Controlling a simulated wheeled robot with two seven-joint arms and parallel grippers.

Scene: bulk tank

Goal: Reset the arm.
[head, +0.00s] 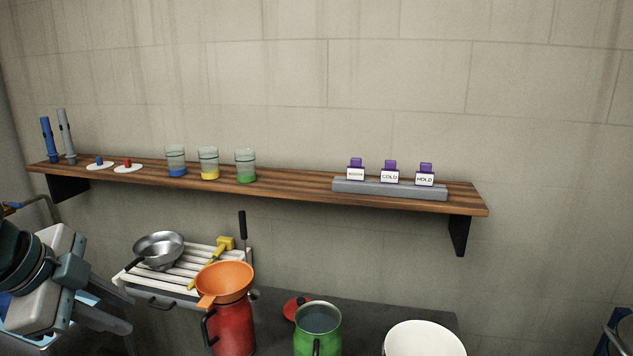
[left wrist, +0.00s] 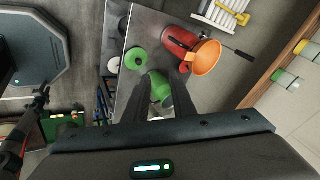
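My left gripper (head: 104,318) is at the lower left of the head view, left of the draining rack and apart from the things on the counter. In the left wrist view its two dark fingers (left wrist: 164,82) stand apart with nothing held between them. A green can (left wrist: 160,90) shows beyond the fingers; it is also in the head view (head: 317,330), well to the right of the gripper. My right gripper is not visible in either view.
A red can (head: 232,326) with an orange funnel (head: 224,281) stands beside the rack (head: 176,282), which holds a steel pan (head: 159,249) and a yellow brush (head: 226,244). A white bucket (head: 422,340) is at right. The wall shelf (head: 290,189) carries jars, tubes and tags.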

